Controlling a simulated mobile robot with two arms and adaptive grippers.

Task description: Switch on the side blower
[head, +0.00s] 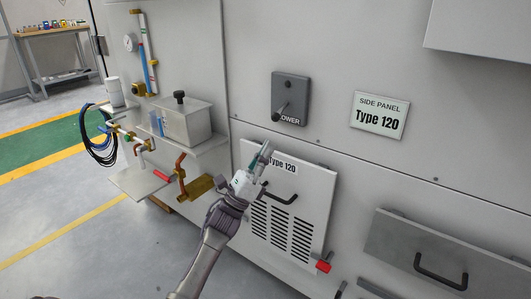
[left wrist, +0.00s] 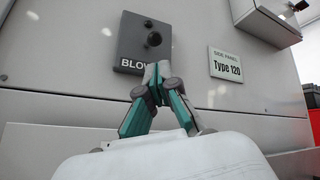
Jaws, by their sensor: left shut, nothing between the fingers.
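The side blower switch is a dark grey box (head: 290,99) on the grey panel wall, with a black lever (head: 283,110) that points down and left in the head view. Its label is partly covered by the lever and reads "OWER". The box also shows in the left wrist view (left wrist: 143,43), above my gripper, with the label partly hidden by the fingers. My left gripper (head: 264,150) is shut and empty, below and left of the switch box and apart from it. Its fingertips also show in the left wrist view (left wrist: 158,68). My right gripper is not in view.
A sign "Side panel Type 120" (head: 380,115) is right of the switch. Below is a vented door (head: 312,200) with a black handle and red latch (head: 323,266). A drawer (head: 420,248) is at lower right. A shelf with a metal box (head: 186,121) and pipes stands left.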

